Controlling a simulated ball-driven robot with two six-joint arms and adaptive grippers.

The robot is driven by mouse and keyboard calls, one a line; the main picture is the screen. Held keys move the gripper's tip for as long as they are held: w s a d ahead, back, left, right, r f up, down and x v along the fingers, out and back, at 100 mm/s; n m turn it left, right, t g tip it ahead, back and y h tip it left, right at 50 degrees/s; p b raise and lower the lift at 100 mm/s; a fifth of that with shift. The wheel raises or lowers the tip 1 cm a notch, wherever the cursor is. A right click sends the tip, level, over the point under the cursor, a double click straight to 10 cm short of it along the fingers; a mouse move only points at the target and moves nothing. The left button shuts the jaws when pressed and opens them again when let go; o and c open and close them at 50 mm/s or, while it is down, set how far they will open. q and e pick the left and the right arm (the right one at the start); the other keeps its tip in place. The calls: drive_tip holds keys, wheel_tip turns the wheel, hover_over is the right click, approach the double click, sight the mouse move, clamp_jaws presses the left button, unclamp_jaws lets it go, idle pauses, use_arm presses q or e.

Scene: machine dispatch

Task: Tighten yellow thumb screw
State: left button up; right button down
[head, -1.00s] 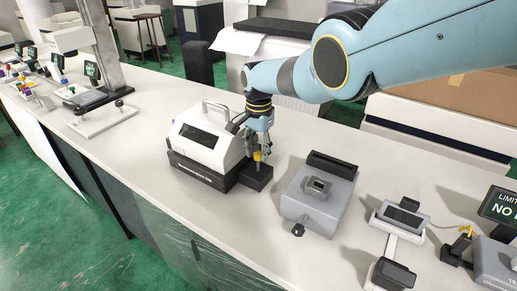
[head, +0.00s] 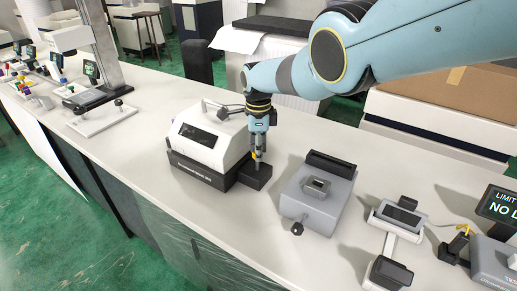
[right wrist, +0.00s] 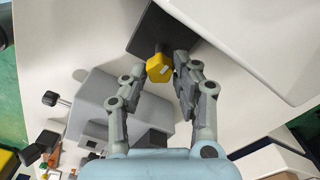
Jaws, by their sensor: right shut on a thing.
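The yellow thumb screw (right wrist: 159,68) stands on a black block (right wrist: 148,28) in the right wrist view. In the head view the black block (head: 254,177) joins the right end of a white and black machine (head: 208,144). My right gripper (head: 257,158) points down over the block, and a little yellow (head: 254,154) shows by its fingers. In the right wrist view the right gripper (right wrist: 166,74) has its two fingertips on either side of the yellow head, shut on it. My left gripper is not in view.
A grey device with a black knob (head: 318,193) stands to the right of the block. A small white stand with a dark display (head: 402,216) is further right. The white bench (head: 180,230) is clear in front of the machine.

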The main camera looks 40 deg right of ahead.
drive_tip(key=shift+m, duration=0.6)
drive_tip(key=c, duration=1)
unclamp_jaws()
drive_tip(key=shift+w+r, duration=0.15)
drive_tip(key=shift+r, duration=0.6)
wheel_tip(320, 180, up, 10)
drive_tip(key=shift+r, duration=0.25)
